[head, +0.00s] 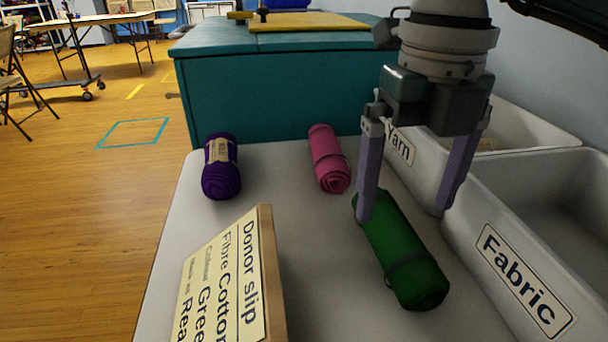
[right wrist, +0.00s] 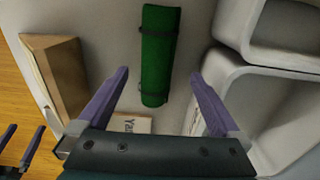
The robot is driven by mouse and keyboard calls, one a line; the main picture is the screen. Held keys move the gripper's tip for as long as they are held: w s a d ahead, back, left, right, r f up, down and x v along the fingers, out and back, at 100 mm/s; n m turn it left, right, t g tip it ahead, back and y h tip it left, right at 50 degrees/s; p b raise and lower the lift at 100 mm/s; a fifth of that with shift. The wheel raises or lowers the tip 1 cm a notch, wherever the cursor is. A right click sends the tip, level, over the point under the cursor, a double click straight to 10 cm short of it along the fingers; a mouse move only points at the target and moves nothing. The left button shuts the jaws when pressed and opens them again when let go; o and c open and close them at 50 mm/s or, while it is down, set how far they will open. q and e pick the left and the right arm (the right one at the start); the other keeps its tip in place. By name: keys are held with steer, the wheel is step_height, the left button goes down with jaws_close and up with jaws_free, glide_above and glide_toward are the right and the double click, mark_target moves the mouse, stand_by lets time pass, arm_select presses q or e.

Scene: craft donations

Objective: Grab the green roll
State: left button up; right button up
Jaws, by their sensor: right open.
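The green roll (head: 403,255) is a rolled cloth with a dark band, lying on the pale table in the head view. It also shows in the right wrist view (right wrist: 160,55), lengthwise beyond and between the fingertips. My right gripper (head: 402,213) is open and empty, pointing down above the roll's far end. It looks apart from the roll; the left finger hides part of its edge. In the right wrist view my right gripper (right wrist: 160,73) has its fingers spread wider than the roll. My left gripper (right wrist: 23,130) shows small at lower left there, fingers apart and empty.
A pink roll (head: 328,160) and a purple yarn skein (head: 221,168) lie farther back. A donor slip on a wooden stand (head: 268,270) is at the front left. Grey bins labelled Fabric (head: 490,195) and Yarn (head: 410,175) stand close on the right. A teal chest (head: 270,95) is behind.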

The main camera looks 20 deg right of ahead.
mark_target(396, 222)
steer(key=f, duration=0.2)
steer(key=f+b, duration=0.1)
steer(key=f, duration=0.2)
steer(key=shift+w+a+f, duration=0.1)
steer(key=shift+a+f, duration=0.15)
steer(key=shift+f, duration=0.15)
steer(key=c, duration=1.5)
steer(key=shift+r, duration=0.15)
